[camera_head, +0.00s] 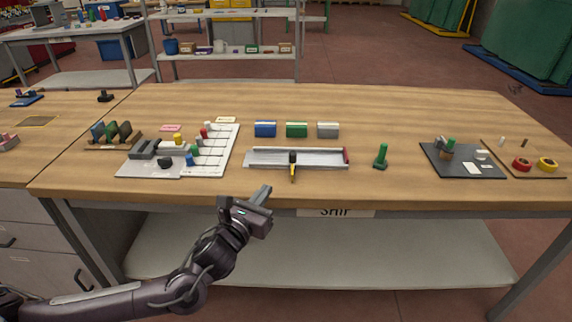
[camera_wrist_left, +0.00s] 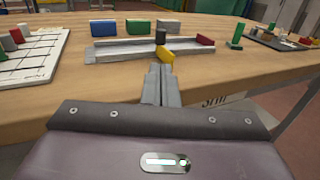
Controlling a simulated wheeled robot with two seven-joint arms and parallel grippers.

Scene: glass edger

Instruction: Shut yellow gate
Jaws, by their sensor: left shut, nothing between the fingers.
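The yellow gate (camera_head: 293,174) is a short bar at a black post (camera_head: 292,157) on a long grey tray (camera_head: 265,162). It points out from the tray toward the table's front edge. In the left wrist view the yellow gate (camera_wrist_left: 167,54) angles to the right, in front of the black post (camera_wrist_left: 160,37). My left gripper (camera_head: 264,193) is shut and empty at the table's front edge, nearer than the gate and left of it. Its fingertips (camera_wrist_left: 160,68) look close to the gate in the wrist view, but no contact shows. My right gripper is not in view.
A red block (camera_head: 346,155) sits at the tray's right end. Blue (camera_head: 265,129), green (camera_head: 297,130) and grey (camera_head: 328,130) blocks stand behind the tray. A green post (camera_head: 381,157) stands to the right. A white board (camera_head: 215,155) with small parts lies left.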

